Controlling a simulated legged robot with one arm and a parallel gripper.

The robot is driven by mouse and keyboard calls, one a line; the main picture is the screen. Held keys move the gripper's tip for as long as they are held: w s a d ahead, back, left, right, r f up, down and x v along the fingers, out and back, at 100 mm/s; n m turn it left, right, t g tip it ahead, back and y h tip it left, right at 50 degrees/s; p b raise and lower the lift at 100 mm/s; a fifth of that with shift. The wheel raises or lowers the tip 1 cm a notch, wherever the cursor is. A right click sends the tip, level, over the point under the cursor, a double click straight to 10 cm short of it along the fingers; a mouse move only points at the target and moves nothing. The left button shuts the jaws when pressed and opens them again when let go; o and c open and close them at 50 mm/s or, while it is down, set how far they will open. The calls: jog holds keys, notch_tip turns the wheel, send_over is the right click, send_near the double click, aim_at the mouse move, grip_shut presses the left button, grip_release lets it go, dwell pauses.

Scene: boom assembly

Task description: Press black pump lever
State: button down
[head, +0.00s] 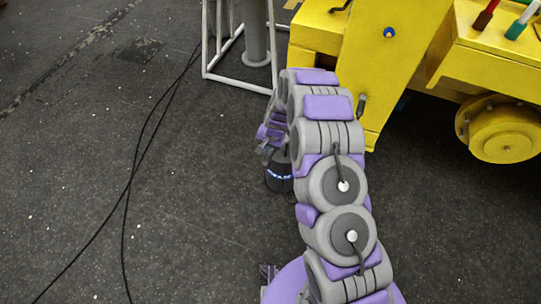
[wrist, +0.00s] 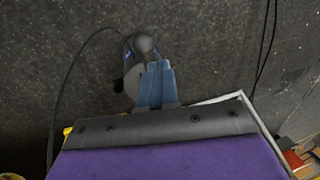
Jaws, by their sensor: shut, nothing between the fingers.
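My gripper (wrist: 162,68) is shut and empty in the wrist view, its blue fingertips together. In the head view my grey and purple arm reaches forward and hides much of its own end. A yellow machine (head: 392,75) stands at the upper right of the head view. A short black piece (head: 340,6) shows at its top edge, and a dark red-handled lever (head: 487,14) and a green-and-white one (head: 521,20) stand on its right part. I cannot tell which piece, if any, is the black pump lever. My gripper touches none of these.
A light metal frame (head: 238,83) with a grey post (head: 257,35) stands at the top middle. A dark cylinder with blue lights (head: 279,180) is beside my arm. Black cables (head: 133,165) cross the dark floor at left. The left floor is otherwise open.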

jog(key=w+d+r+h, duration=0.1)
jog(key=w+d+r, duration=0.2)
jog(key=d+r, duration=0.1)
jog(key=shift+d+m+h, duration=0.25)
jog(key=shift+m+h, duration=0.05)
jog(key=shift+f, duration=0.1)
jog(key=b, duration=0.4)
send_over(270, 160)
jog(key=shift+s+d+f, duration=0.1)
jog(key=shift+s+f, duration=0.05)
jog(key=shift+f, duration=2)
jog(key=shift+s+a+f, duration=0.1)
jog(key=shift+s+f, duration=0.05)
jog(key=shift+f, duration=2)
jog(key=shift+s+d+f, duration=0.1)
jog(key=shift+s+f, duration=0.05)
jog(key=shift+f, duration=2)
jog(key=shift+p, duration=0.45)
